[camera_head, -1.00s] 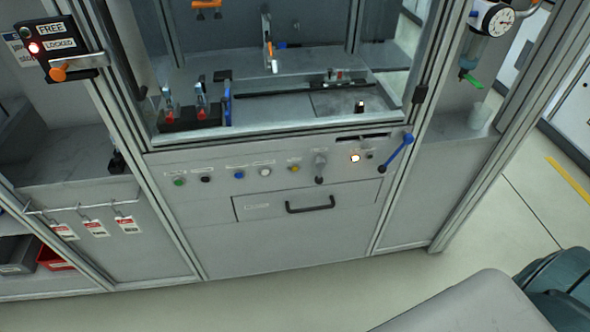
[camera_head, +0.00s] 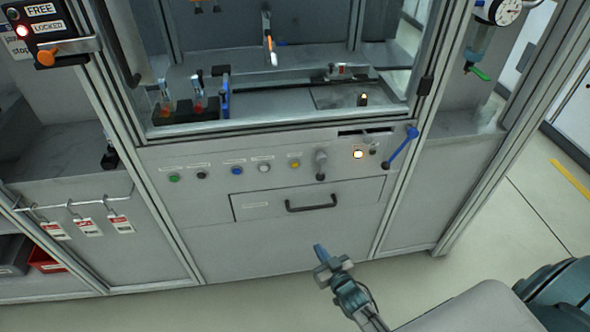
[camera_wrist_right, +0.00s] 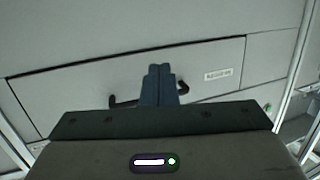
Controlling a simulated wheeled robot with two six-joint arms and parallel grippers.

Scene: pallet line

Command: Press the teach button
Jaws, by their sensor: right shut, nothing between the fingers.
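A row of small buttons runs along the grey front panel below the window: a green button (camera_head: 174,178), a black button (camera_head: 202,175), a blue button (camera_head: 237,171), a white button (camera_head: 264,167) and a yellow button (camera_head: 294,164). Their labels are too small to read, so I cannot tell which is the teach button. My right gripper (camera_head: 319,249) is shut and empty, below the drawer and well apart from the buttons. In the right wrist view its fingers (camera_wrist_right: 159,72) are together in front of the drawer handle (camera_wrist_right: 125,102). My left gripper is not in view.
A drawer (camera_head: 262,206) with a black handle (camera_head: 311,207) lies under the buttons. To the right of the row are a grey knob (camera_head: 320,160), a lit button (camera_head: 358,154) and a blue lever (camera_head: 402,146) that sticks out. The floor in front is clear.

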